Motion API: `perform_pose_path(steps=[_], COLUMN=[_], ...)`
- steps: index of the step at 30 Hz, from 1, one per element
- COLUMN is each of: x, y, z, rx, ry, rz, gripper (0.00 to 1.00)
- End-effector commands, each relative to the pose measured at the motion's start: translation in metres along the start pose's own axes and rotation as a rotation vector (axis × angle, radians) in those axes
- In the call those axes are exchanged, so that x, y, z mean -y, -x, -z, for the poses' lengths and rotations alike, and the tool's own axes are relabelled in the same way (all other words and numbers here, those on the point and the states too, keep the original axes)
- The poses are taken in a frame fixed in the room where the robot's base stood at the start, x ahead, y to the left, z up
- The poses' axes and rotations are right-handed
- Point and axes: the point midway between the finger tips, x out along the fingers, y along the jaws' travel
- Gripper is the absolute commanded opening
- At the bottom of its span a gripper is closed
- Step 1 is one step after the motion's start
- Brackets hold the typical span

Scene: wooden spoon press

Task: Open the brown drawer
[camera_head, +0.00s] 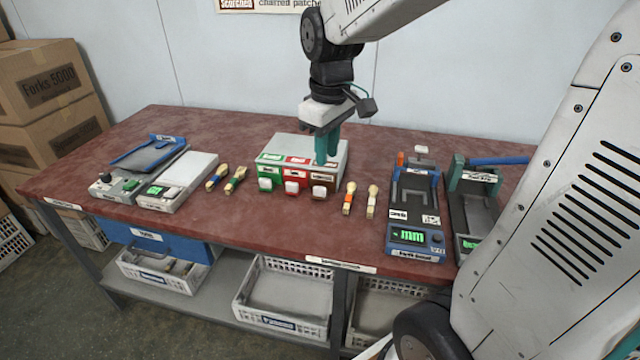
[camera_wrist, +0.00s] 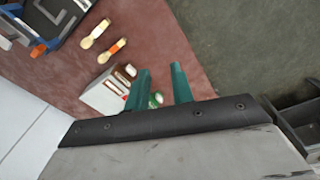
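A small grey drawer cabinet (camera_head: 338,152) stands mid-table with green, red and brown fronts side by side. The brown drawer (camera_head: 324,181) is at the right and looks closed, with a white handle (camera_head: 319,192) on its front. In the wrist view the cabinet (camera_wrist: 103,95) is partly hidden by a finger, and the white handle of the brown drawer (camera_wrist: 130,70) shows left of the fingers. My gripper (camera_head: 327,146) points down over the cabinet's right part in the head view. Its teal fingers are apart and empty in the wrist view (camera_wrist: 161,80). I cannot tell its exact height.
Two short wooden spoons (camera_head: 348,199) lie right of the cabinet, and two more (camera_head: 235,180) lie left. A blue-grey device (camera_head: 417,238) stands at the right, scales (camera_head: 176,183) at the left. The red tabletop (camera_head: 270,235) in front of the cabinet is clear.

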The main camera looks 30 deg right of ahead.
Motion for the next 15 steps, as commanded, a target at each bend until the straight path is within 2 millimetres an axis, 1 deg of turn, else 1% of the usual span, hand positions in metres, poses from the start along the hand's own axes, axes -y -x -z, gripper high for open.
perform_pose_path(steps=[1, 3, 5, 6, 9, 12, 15], x=[-0.016, -0.036, -0.053, -0.064, -0.089, -0.107, -0.121], y=[-0.015, -0.033, -0.051, -0.064, -0.095, -0.122, -0.141], z=[0.016, 0.036, 0.052, 0.062, 0.081, 0.095, 0.103], rx=[0.014, 0.020, 0.027, 0.029, 0.037, 0.041, 0.042], ry=[0.036, 0.097, 0.148, 0.182, 0.256, 0.316, 0.356], rz=[0.008, 0.012, 0.017, 0.020, 0.028, 0.034, 0.037], gripper=[0.24, 0.24, 0.24, 0.24, 0.24, 0.24, 0.24])
